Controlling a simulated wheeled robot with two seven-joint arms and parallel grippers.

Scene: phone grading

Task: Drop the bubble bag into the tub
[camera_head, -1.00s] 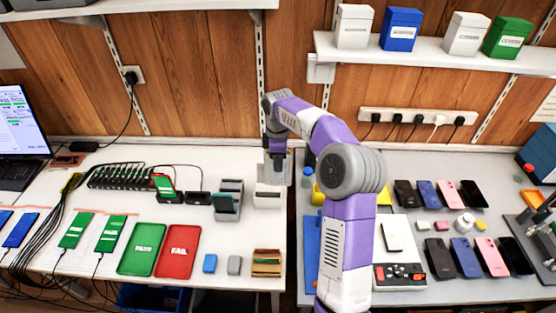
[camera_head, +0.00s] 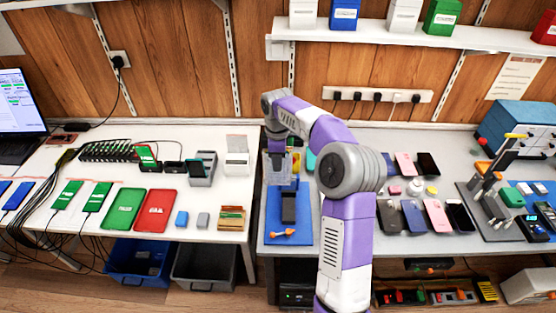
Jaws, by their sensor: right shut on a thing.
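My right gripper (camera_head: 280,152) is above the back part of the blue mat on the grey right-hand table. It is shut on the pale, see-through bubble bag (camera_head: 279,172), which hangs below the fingers. The bag's outline is faint, and whether it touches the mat is hard to tell. Two open tubs stand on the floor under the white table: a blue tub (camera_head: 112,259) with something in it, and a dark grey tub (camera_head: 206,283) that looks empty. Which one the task means cannot be told. My left gripper is not in view.
The blue mat (camera_head: 272,222) bears a black phone (camera_head: 289,208) and an orange tool (camera_head: 289,233). A white holder (camera_head: 236,160) stands at the white table's right edge. Several phones lie right of my arm. A narrow gap separates the tables.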

